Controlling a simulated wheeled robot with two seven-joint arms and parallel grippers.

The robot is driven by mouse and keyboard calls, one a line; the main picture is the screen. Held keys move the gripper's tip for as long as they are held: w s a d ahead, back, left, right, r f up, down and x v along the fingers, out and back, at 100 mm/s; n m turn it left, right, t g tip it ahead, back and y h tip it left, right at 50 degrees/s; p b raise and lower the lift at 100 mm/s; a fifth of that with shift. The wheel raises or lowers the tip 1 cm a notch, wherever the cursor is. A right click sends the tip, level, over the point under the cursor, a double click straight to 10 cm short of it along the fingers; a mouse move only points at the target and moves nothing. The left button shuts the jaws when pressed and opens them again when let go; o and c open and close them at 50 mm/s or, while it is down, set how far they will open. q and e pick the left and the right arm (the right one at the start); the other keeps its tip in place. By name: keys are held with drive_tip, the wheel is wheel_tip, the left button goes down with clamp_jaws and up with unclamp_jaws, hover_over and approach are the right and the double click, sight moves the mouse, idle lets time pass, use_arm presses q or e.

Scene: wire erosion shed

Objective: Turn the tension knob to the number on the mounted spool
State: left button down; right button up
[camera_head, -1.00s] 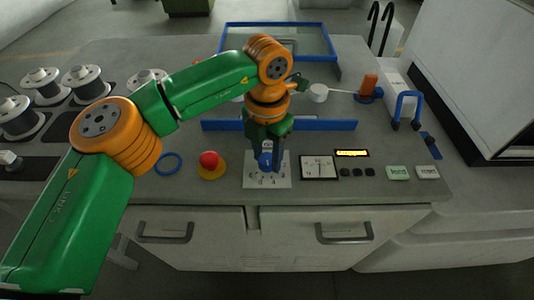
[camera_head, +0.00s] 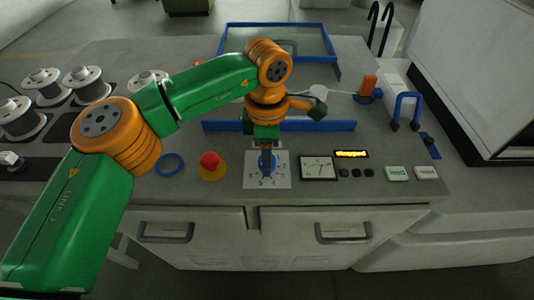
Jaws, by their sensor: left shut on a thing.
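The tension knob (camera_head: 265,160) is blue and sits in the middle of a white dial plate (camera_head: 282,178) with numbers around it. My left gripper (camera_head: 266,162) points down over the plate and is shut on the knob, hiding part of it. Several wire spools (camera_head: 83,80) stand at the left of the bench; one more spool (camera_head: 146,80) is partly hidden behind my left arm. I cannot read a number on any spool. My right gripper is not in view.
A red button (camera_head: 210,160) on a yellow base and a blue ring (camera_head: 169,164) lie left of the dial. A gauge (camera_head: 319,168), a lit display (camera_head: 351,154) and two labelled buttons (camera_head: 397,173) are to the right. A blue rail (camera_head: 325,126) runs behind.

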use_arm(q)
drive_tip(key=shift+m, duration=1.2)
drive_tip(key=shift+c, duration=1.8)
unclamp_jaws()
wheel_tip(320, 180, up, 7)
drive_tip(key=shift+r, duration=0.1)
